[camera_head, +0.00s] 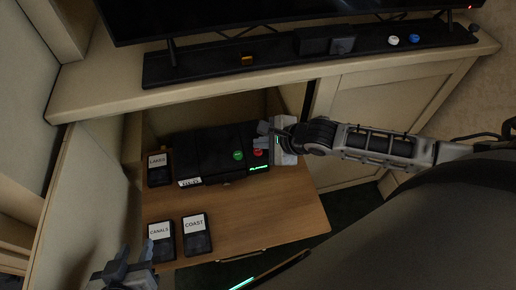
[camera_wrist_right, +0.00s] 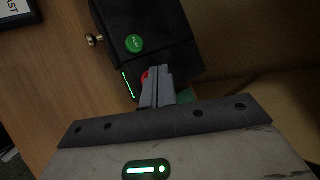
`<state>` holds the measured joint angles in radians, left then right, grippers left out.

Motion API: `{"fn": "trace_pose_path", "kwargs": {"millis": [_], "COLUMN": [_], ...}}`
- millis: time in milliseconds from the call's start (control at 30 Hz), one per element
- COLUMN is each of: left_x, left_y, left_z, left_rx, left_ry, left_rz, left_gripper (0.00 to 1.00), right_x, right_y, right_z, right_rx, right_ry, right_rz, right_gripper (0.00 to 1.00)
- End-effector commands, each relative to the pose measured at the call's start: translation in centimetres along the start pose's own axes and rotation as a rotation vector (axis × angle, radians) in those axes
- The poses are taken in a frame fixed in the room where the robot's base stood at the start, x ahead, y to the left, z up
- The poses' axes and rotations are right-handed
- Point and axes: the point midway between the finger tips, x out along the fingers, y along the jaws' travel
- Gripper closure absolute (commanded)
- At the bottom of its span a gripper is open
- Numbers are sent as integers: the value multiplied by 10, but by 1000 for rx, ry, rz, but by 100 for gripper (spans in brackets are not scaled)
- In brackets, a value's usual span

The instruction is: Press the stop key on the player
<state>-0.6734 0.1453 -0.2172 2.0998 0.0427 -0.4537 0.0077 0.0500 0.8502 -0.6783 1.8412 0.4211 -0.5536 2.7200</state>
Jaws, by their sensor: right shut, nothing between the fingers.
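The player (camera_head: 200,150) is a black box on the wooden shelf. It has a green key (camera_head: 238,155) and, to its right, a red key (camera_head: 257,153); the green one reads PLAY in the right wrist view (camera_wrist_right: 134,43). A green strip glows on the player's front edge. My right gripper (camera_head: 264,134) is shut and empty at the player's right end, beside the red key. In the right wrist view its fingertips (camera_wrist_right: 156,72) cover most of the red key (camera_wrist_right: 145,76); I cannot tell whether they touch it. My left gripper (camera_head: 136,254) looks open, low at the left, away from the player.
Cases marked LAKES (camera_head: 158,169), CANALS (camera_head: 161,241) and COAST (camera_head: 196,235) lie on the wooden shelf (camera_head: 250,217). A white-labelled item (camera_head: 190,182) sits at the player's front. The mantel (camera_head: 110,93) overhangs behind, carrying a screen and small items. The shelf's front right is clear.

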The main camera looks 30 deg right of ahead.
Motion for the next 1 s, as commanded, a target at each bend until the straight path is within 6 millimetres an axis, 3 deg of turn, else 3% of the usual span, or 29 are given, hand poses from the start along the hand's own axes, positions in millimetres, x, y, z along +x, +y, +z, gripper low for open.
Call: {"fn": "trace_pose_path", "kwargs": {"millis": [1000], "left_x": [-2], "left_y": [0], "left_z": [-2], "left_rx": [0], "left_ry": [0], "left_rz": [0], "left_gripper": [64], "right_x": [6], "right_y": [4], "right_z": [-4], "right_rx": [0], "right_ry": [1], "right_rz": [0], "right_gripper": [100]}}
